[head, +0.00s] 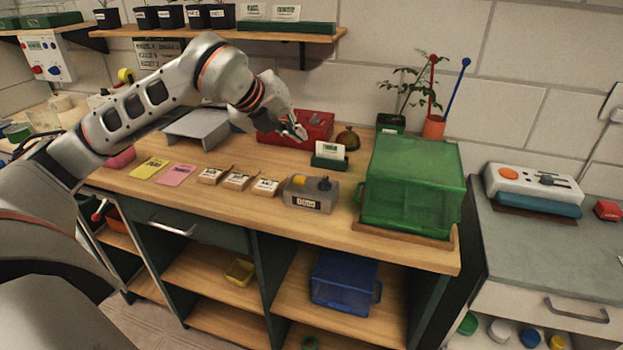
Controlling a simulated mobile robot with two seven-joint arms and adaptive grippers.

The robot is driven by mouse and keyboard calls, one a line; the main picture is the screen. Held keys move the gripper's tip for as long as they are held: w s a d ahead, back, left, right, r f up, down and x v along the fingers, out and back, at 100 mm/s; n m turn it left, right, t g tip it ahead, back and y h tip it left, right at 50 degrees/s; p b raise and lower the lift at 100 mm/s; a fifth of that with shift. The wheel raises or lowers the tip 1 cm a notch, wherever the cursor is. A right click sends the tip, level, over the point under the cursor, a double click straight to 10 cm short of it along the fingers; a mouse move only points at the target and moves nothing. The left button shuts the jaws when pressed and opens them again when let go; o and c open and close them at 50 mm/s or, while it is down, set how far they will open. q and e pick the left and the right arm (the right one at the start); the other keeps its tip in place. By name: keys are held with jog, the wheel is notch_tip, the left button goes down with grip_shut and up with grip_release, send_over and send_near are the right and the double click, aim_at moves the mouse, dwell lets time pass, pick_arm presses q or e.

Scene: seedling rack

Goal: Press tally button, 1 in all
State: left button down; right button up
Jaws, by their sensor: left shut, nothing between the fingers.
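The tally counter (310,197) is a small grey box near the front edge of the wooden bench. The digits are too small to read for certain. My left gripper (299,135) is shut and empty. It is in front of a red box (316,124) in the picture, behind and above the counter and apart from it. My right gripper is not in view.
A green translucent bin (414,180) stands right of the counter. A grey stand (197,128) is farther left. Bare wood lies between the packets and the red box.

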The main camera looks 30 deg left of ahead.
pick_arm(q)
jog(key=shift+a+r, duration=0.2)
jog(key=shift+f, duration=0.15)
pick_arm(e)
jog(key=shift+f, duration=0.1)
pick_arm(q)
jog(key=b, duration=0.5)
send_over(297, 180)
notch_tip(297, 180, down, 8)
jog(key=shift+w+r, duration=0.1)
jog(key=shift+r, duration=0.05)
jog(key=shift+f+b, duration=0.45)
jog(key=shift+f, duration=0.05)
jog(key=shift+r, duration=0.1)
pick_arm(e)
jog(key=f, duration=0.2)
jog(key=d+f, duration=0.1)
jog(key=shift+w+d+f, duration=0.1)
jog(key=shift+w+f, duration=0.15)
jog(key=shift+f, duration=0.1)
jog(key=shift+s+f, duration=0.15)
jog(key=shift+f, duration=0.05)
